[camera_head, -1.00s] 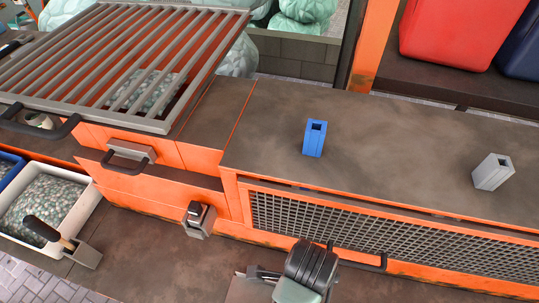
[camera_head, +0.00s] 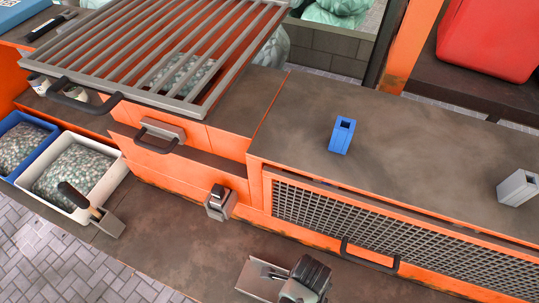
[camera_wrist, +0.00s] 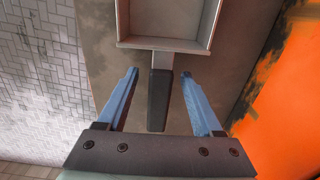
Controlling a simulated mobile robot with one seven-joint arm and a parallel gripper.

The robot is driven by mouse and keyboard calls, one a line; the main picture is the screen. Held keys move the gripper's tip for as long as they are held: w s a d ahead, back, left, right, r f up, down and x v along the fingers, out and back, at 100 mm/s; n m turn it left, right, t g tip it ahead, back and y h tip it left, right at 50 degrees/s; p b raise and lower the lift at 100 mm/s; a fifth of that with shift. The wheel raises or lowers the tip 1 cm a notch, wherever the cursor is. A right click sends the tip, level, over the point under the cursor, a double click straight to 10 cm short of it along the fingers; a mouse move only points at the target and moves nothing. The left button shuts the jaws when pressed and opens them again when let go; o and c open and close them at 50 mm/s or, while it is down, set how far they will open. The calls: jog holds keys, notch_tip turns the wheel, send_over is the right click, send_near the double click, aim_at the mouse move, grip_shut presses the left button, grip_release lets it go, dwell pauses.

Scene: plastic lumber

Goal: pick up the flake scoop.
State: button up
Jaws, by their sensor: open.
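The flake scoop is a grey, shallow pan with a dark handle, lying on the brown lower deck. In the wrist view its pan (camera_wrist: 165,22) is at the top and its handle (camera_wrist: 158,98) points towards my gripper. My gripper (camera_wrist: 158,80) is open, with one blue finger on each side of the handle and gaps between. In the head view, the pan (camera_head: 254,281) shows just left of my gripper (camera_head: 272,272), and most of the handle is hidden. I cannot tell the height of the fingers above the deck.
An orange cabinet with a mesh front (camera_head: 340,220) and handle stands behind. A second black-handled tool (camera_head: 78,197) rests against the white bin (camera_head: 118,172) of flakes, beside a blue bin (camera_head: 50,135). Blue (camera_head: 341,136) and grey (camera_head: 517,188) blocks stand on the top.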

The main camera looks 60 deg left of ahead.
grip_shut()
dwell(0.3)
dwell(0.4)
